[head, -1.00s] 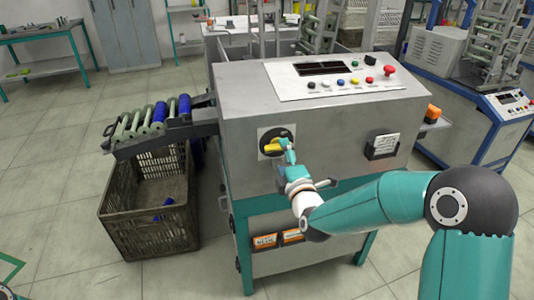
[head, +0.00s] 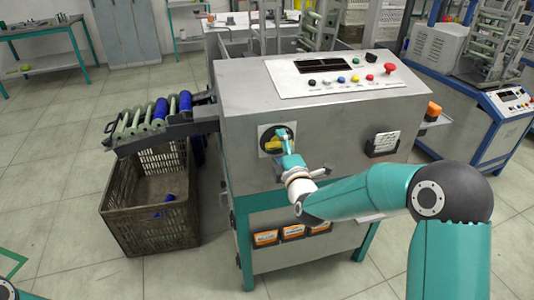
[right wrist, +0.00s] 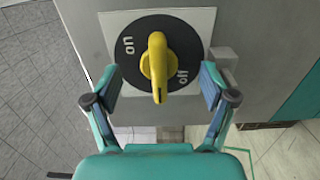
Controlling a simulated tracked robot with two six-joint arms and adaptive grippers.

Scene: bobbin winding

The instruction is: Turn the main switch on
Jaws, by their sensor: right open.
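The main switch (head: 272,144) is on the front of the grey machine. In the right wrist view it is a black disc with a yellow handle (right wrist: 157,62), on a pale square plate. White "on" lettering is at the left of the disc and "off" at the lower right. The handle's narrow end points down in that view, near the "off" side. My right gripper (right wrist: 160,82) is open, with one finger on each side of the handle and a gap on both sides. In the head view my right gripper (head: 287,150) partly covers the switch. My left gripper is not in view.
The machine's sloped panel (head: 340,75) has coloured buttons and a red knob (head: 390,69). A card holder (head: 383,144) is on the front, right of the switch. A roller chute (head: 150,125) and a dark crate (head: 150,215) stand at the left.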

